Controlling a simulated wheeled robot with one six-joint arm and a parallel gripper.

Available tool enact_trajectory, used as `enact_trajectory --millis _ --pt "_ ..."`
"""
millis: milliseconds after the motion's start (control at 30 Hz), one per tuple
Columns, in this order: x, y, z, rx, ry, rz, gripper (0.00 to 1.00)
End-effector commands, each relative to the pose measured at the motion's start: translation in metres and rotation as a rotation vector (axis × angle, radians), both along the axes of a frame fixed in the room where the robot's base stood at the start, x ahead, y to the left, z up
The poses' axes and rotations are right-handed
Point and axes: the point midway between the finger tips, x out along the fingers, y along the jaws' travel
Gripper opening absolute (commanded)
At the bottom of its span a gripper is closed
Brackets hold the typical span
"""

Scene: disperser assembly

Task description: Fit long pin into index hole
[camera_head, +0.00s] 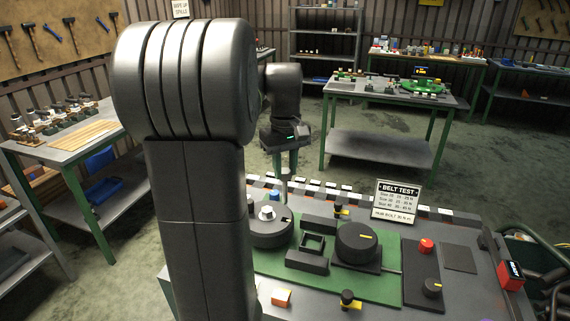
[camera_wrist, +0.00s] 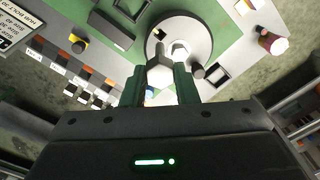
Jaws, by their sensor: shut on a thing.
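My gripper (camera_head: 285,166) is shut on a long pale pin (camera_head: 284,188), which hangs upright below the fingers. In the wrist view my gripper (camera_wrist: 160,82) has its two green fingers on either side of the pin (camera_wrist: 158,72), seen nearly end-on with a pale hex-shaped head. The pin is above the back edge of a round grey disc unit (camera_head: 268,234). The disc also shows in the wrist view (camera_wrist: 199,36), with a silver hex nut (camera_wrist: 180,49) at its middle and a dark knob (camera_wrist: 198,71) at its rim.
The disc sits on a green mat (camera_head: 380,287) on the bench. A square black frame (camera_head: 312,244), a large black dial (camera_head: 357,243), a red button (camera_head: 426,245) and a belt test sign (camera_head: 396,200) stand to the right.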

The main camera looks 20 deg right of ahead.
Motion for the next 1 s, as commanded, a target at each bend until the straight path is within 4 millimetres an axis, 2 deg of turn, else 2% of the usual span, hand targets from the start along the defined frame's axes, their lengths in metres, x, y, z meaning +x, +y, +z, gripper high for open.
enact_trajectory --millis 300,500,1000 --pt "0.000 0.000 -0.034 0.000 0.000 0.000 0.00" --pt "0.000 0.000 -0.049 0.000 0.000 0.000 0.00" --pt "0.000 0.000 -0.052 0.000 -0.001 0.000 0.00"
